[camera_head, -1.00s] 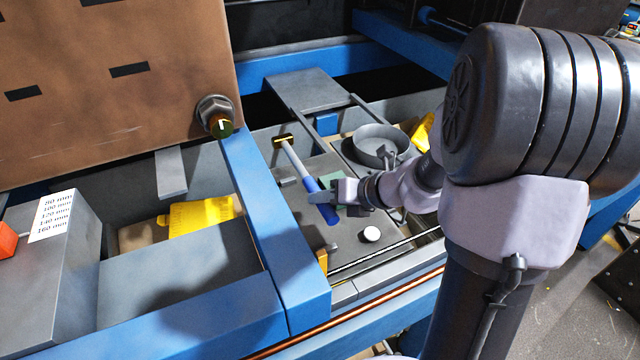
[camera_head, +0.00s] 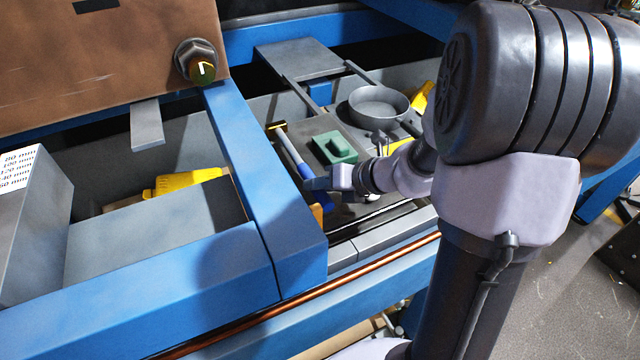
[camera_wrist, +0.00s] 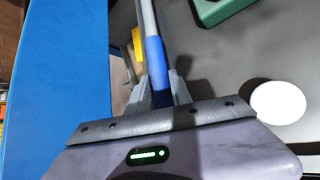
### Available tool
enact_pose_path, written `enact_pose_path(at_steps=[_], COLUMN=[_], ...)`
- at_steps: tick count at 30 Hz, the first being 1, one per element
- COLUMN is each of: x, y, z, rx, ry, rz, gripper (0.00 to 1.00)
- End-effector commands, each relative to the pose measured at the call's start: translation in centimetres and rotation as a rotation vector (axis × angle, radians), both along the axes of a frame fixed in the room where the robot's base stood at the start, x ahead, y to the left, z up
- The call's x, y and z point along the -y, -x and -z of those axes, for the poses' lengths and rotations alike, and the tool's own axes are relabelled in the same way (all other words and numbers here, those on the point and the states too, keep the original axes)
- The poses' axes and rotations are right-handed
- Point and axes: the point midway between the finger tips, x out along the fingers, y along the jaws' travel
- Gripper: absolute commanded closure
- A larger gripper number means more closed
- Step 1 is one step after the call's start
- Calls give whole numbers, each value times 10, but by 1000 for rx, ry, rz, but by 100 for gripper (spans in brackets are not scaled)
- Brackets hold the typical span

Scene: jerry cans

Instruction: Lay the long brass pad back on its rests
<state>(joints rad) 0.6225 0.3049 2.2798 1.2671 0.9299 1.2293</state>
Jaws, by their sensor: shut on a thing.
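A long tool with a brass-coloured head, a pale shaft and a blue grip (camera_head: 291,150) slants over the grey tray surface, looking like a hammer. My gripper (camera_head: 321,184) is shut on its blue grip. The wrist view shows the blue grip (camera_wrist: 156,58) between my two fingers (camera_wrist: 160,88). The brass head points away from my gripper, beside the blue beam. I cannot tell whether the tool touches the surface. I cannot make out a separate long brass pad or its rests.
A green block (camera_head: 334,147) and a round grey pan (camera_head: 378,104) lie to the tool's right. A white disc (camera_wrist: 279,102) is right of my fingers. A blue beam (camera_head: 262,185) runs close on the left. A yellow piece (camera_head: 185,182) lies beyond it.

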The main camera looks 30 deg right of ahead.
Motion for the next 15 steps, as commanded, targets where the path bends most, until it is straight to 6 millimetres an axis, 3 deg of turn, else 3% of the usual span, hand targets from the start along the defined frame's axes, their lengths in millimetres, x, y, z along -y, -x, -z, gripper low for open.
enact_pose_path(at_steps=[15], x=[0], y=[0], z=[4], rx=[1], ry=[0], rz=[1], gripper=[100])
